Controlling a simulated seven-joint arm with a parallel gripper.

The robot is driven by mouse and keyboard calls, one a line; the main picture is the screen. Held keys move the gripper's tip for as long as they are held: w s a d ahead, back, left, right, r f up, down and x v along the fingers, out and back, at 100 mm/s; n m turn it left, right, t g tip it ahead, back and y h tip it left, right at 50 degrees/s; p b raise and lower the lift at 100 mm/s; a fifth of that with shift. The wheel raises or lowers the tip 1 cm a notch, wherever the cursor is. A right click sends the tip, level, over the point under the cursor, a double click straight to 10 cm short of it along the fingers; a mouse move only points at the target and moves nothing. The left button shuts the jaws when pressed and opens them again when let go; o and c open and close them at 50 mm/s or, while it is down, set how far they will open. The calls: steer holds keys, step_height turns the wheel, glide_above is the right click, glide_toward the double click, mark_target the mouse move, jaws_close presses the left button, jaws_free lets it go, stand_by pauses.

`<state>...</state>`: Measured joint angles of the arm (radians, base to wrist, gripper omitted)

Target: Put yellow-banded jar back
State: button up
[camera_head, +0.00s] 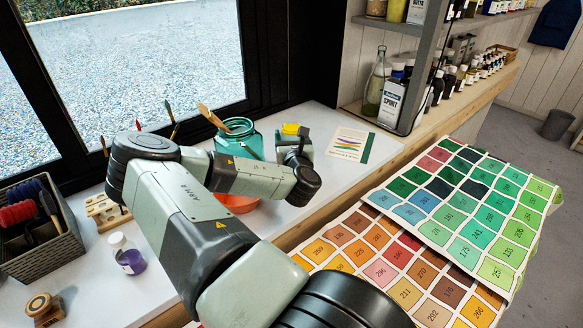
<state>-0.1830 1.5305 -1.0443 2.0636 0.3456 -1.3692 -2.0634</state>
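A small yellow thing (291,129) shows just behind the end of my arm on the white worktop; it may be the yellow-banded jar, but most of it is hidden. My gripper (297,154) is at the worktop's far right part, right in front of the yellow thing. The wrist hides its fingertips, so I cannot see whether it is open, shut or holding anything. A clear jar with purple liquid (131,262) stands at the left on the worktop; no yellow band shows on it.
A teal jar with brushes (238,140) stands left of my gripper, and an orange bowl (236,204) is partly behind my arm. A printed card (349,144) lies right. A dark basket (40,240) and wooden stamp (44,308) are left. Shelves with bottles (392,98) stand back right.

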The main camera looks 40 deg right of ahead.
steer(key=shift+f, duration=3.85)
steer(key=o, duration=1.3)
steer(key=shift+f, duration=0.1)
steer(key=shift+c, duration=0.2)
steer(key=v, duration=1.2)
